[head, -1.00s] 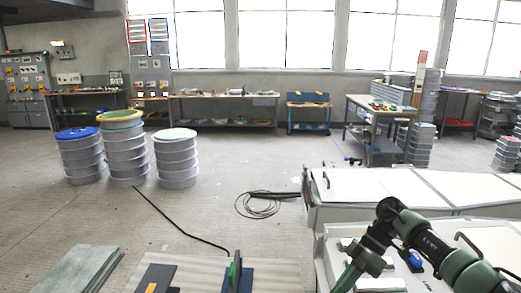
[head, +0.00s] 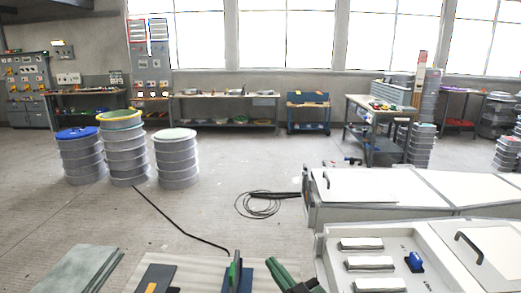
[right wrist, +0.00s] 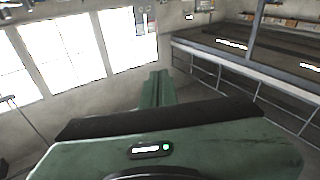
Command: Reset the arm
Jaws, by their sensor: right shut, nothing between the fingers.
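My right gripper (head: 273,263) is green and shows at the bottom edge of the head view, right of the centre. Only its fingers and a dark part behind them are in the picture. In the right wrist view its fingers (right wrist: 157,84) are together, with nothing between them, pointing towards the wall and windows. It touches nothing that I can see. My left gripper is in neither current view.
A pale board (head: 205,270) with dark parts lies left. A cable coil (head: 260,205) lies on the floor.

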